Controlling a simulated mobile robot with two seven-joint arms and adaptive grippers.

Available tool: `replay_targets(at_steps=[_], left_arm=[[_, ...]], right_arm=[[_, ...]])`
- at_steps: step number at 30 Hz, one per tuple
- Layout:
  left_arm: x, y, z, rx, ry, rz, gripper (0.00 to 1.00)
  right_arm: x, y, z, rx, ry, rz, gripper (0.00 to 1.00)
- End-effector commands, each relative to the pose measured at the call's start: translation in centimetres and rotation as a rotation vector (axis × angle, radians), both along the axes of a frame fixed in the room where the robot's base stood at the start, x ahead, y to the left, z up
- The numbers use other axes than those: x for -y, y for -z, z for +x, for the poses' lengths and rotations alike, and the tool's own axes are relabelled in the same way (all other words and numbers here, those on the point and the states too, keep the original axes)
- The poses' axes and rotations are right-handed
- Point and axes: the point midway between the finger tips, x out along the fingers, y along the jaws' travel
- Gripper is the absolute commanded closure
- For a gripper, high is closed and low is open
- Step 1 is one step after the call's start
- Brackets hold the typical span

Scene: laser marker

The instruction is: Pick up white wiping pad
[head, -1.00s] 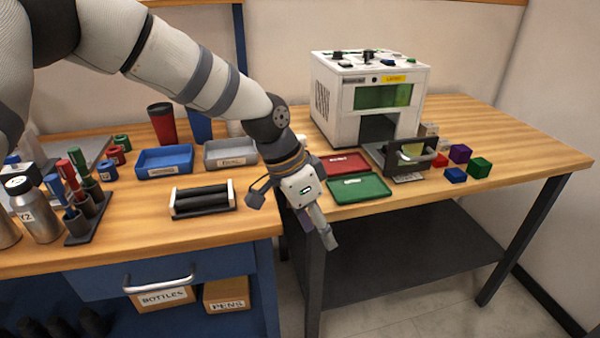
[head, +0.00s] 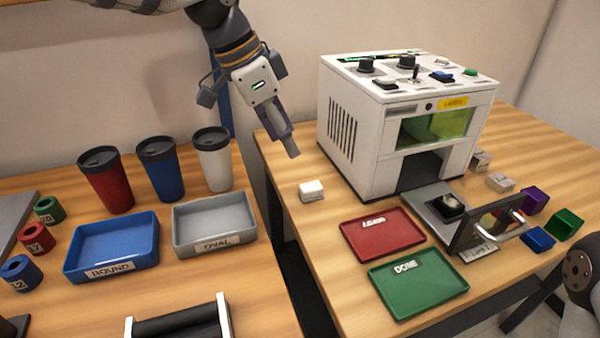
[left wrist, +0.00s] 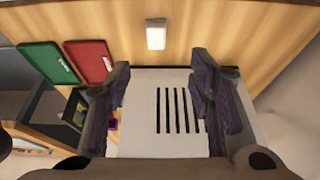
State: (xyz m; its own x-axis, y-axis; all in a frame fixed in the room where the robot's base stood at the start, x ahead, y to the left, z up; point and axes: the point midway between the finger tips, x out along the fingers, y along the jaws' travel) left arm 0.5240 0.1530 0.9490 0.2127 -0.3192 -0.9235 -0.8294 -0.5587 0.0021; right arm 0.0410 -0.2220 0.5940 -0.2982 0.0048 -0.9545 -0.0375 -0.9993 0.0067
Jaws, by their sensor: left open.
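The white wiping pad (head: 312,190) is a small block lying on the right wooden table, near its left edge and left of the laser machine. It also shows in the left wrist view (left wrist: 156,35), near the top and beyond the fingertips. My left gripper (head: 291,150) hangs in the air behind and slightly left of the pad in the head view, apart from it. Its fingers are open and empty in the left wrist view (left wrist: 160,75), with the machine's vented side between them. My right gripper is out of view.
The white laser machine (head: 350,125) stands close right of the pad. The red tray (head: 385,240) and green tray (head: 415,285) lie in front. A gap separates this table from the left bench, with its blue tray (head: 112,240), grey tray (head: 215,215) and cups.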

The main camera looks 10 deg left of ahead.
Motion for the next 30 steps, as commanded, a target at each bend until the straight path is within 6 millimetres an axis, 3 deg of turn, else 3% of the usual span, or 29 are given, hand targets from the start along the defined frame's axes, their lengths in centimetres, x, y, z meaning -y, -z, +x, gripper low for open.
replay_targets(at_steps=[6,18,27,30], left_arm=[[1.4,4.5,0.8,-0.008,0.002,0.000,0.52],[3.5,10.4,2.2,-0.004,0.001,0.001,0.52],[3.8,11.1,2.5,0.001,0.000,0.001,0.52],[3.8,11.1,2.5,0.000,0.000,0.000,0.74]], right_arm=[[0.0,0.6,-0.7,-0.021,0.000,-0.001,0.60],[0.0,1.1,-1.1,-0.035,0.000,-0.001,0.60],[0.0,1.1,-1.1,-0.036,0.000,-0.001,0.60],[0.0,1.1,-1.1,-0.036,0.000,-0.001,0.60]])
